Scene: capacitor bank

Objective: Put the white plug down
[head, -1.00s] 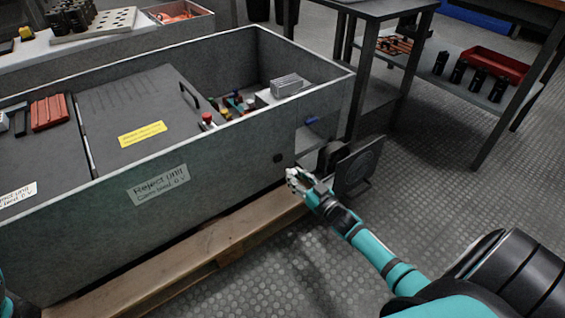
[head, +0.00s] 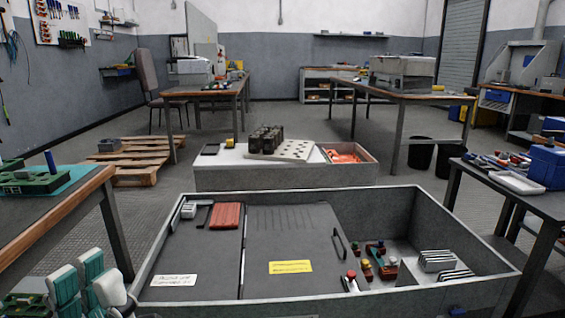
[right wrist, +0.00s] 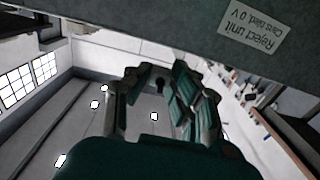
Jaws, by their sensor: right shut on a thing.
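My right gripper (right wrist: 160,88) shows in the right wrist view, close to the outer face of the grey reject bin wall. Its fingers are closed on a small pale piece with a dark middle, the white plug (right wrist: 154,72); the fingers hide much of it. The right gripper and plug are not in the head view.
The grey bin (head: 452,232) holds dark lids, a red block (head: 227,216), small coloured parts and a pale slotted block (head: 437,260). A bench (head: 75,208) stands at the left, a table (head: 480,178) at the right.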

